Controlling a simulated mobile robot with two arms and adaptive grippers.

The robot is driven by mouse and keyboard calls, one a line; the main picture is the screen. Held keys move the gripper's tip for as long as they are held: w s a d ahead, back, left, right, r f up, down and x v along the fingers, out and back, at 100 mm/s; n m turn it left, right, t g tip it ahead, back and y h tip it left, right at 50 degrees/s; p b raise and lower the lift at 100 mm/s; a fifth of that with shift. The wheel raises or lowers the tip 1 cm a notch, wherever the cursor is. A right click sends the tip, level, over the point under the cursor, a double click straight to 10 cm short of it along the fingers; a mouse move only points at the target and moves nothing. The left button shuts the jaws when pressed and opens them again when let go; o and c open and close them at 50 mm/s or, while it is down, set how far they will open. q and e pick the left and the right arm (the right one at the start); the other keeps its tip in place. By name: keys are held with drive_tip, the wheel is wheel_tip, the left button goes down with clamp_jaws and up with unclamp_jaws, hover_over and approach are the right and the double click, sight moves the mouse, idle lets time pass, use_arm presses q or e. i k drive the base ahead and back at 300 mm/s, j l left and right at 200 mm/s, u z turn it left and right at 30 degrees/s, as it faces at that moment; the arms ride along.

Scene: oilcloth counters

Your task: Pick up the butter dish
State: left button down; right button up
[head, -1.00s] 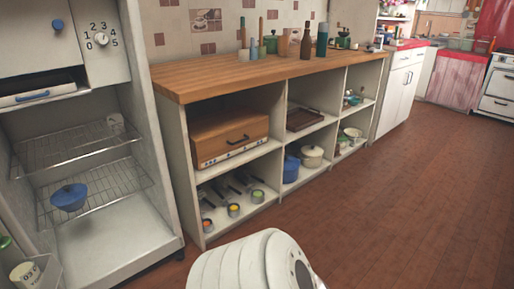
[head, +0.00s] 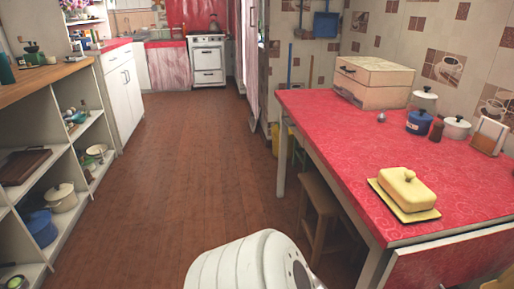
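The butter dish (head: 405,190) is yellow, with a knobbed lid on a flat tray-like base. It sits on the red oilcloth table (head: 345,150) at the right, near the table's front edge. The lid is on. Neither of my grippers shows in the head view, so I cannot see where they are relative to the dish.
A cream bread box (head: 373,82), a blue pot (head: 418,122), white lidded pots (head: 456,127) and a napkin holder (head: 489,136) stand behind the dish. A wooden stool (head: 328,215) is under the table. The brown floor (head: 190,170) between the shelves and table is clear.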

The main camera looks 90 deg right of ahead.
sight(411, 201)
drive_tip(key=z, duration=3.8)
